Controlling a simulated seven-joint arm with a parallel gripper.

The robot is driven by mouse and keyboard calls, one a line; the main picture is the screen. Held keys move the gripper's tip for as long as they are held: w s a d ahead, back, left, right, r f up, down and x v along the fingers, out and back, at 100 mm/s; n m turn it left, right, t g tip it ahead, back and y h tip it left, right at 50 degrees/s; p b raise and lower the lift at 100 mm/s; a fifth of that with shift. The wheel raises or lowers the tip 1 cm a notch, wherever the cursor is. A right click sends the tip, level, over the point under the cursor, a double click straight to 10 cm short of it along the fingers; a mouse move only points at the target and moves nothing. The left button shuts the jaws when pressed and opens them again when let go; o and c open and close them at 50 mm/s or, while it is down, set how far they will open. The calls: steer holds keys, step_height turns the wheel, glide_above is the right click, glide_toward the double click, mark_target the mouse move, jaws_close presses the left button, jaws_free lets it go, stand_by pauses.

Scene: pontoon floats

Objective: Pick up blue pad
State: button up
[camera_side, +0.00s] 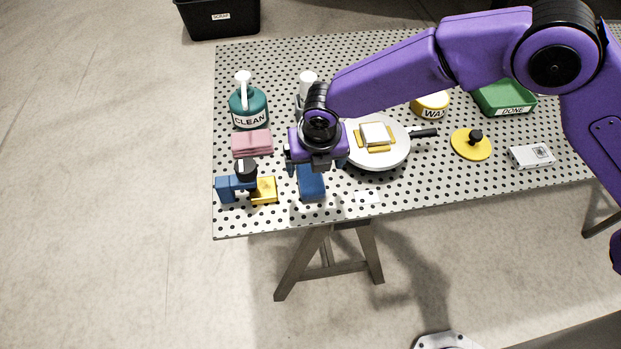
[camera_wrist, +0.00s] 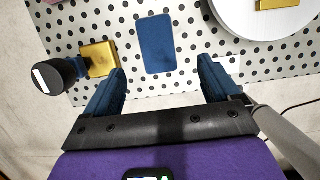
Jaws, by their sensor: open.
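The blue pad (camera_side: 312,186) lies flat on the perforated table near its front edge, partly hidden by my gripper in the side view. In the wrist view the whole blue pad (camera_wrist: 155,43) shows as a rounded rectangle, just beyond the fingertips and roughly centred between them. My gripper (camera_side: 317,166) is above the table over the pad's far end. Its two blue fingers are spread and empty in the wrist view (camera_wrist: 162,68). The pad is not between the jaws.
A blue-and-yellow tool with a black knob (camera_side: 246,168) stands left of the pad, with a pink block (camera_side: 252,143) behind it. A white disc (camera_side: 399,152) bearing a yellow-and-white piece is close on the right. A white card (camera_side: 367,197) lies right of the pad.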

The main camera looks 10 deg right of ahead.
mark_target(311, 178)
steer(key=shift+a+x, duration=0.2)
steer(key=shift+x, duration=3.85)
steer(key=shift+f, duration=0.25)
steer(key=c, duration=1)
